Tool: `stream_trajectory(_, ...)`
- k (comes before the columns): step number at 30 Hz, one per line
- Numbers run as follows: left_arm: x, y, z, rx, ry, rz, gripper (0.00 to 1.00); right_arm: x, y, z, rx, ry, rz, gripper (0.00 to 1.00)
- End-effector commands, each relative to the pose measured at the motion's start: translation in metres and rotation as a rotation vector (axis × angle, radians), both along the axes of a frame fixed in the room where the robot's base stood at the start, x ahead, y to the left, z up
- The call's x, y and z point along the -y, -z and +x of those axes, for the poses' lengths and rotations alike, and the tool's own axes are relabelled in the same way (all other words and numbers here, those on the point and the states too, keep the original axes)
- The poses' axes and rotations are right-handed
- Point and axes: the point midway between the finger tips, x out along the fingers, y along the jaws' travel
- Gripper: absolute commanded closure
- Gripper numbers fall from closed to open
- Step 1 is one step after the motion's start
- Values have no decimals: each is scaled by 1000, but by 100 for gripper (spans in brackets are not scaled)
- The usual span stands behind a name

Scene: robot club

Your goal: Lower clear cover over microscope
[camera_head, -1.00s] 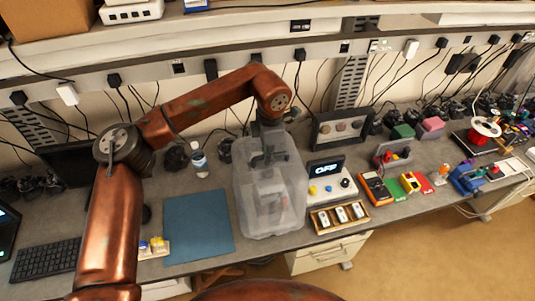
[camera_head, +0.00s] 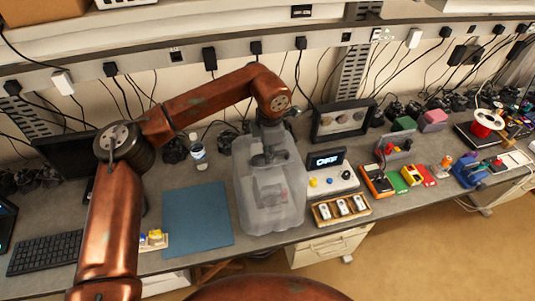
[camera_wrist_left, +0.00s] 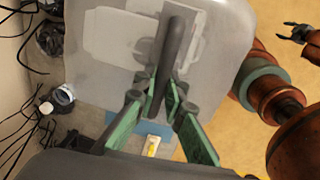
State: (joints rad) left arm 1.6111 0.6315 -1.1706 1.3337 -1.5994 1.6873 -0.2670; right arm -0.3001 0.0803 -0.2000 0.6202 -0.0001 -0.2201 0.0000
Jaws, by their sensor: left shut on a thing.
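The clear cover (camera_head: 242,200) is a cloudy, see-through box over the microscope (camera_head: 268,188), which shows as a blurred pale shape inside. The cover appears upright; I cannot tell whether its lower rim touches the desk. My left gripper (camera_head: 268,158) is above it, shut on its dark handle. In the left wrist view, the green finger pads (camera_wrist_left: 160,112) flank the handle bar (camera_wrist_left: 170,60), with the cover top (camera_wrist_left: 230,60) below. My right gripper (camera_wrist_left: 296,32) shows small at the upper right of that view; its jaws are too small to read.
A blue mat (camera_head: 197,215) lies left of the cover. The display box (camera_head: 328,172) and a wooden tray (camera_head: 340,221) stand close on its right. A bottle (camera_head: 198,152) is behind left, and a grey panel (camera_head: 342,120) is behind right. The desk's front edge is near.

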Motion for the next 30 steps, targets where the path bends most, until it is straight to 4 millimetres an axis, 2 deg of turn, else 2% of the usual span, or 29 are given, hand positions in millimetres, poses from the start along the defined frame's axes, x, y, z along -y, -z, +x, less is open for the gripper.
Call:
stream_trajectory(7,0,14,-1,0,1,0,100,0,9,-1,-1,0,0,56)
stream_trajectory(14,0,17,-2,-3,1,1,100,0,9,-1,-1,0,0,56)
stream_trajectory(15,1,17,-2,-4,1,1,89,0,9,-1,-1,0,0,56)
stream_trajectory(23,0,16,-2,-3,1,1,71,0,9,-1,-1,0,1,56)
stream_trajectory(30,0,16,-1,-2,0,1,70,0,9,-1,-1,0,1,56)
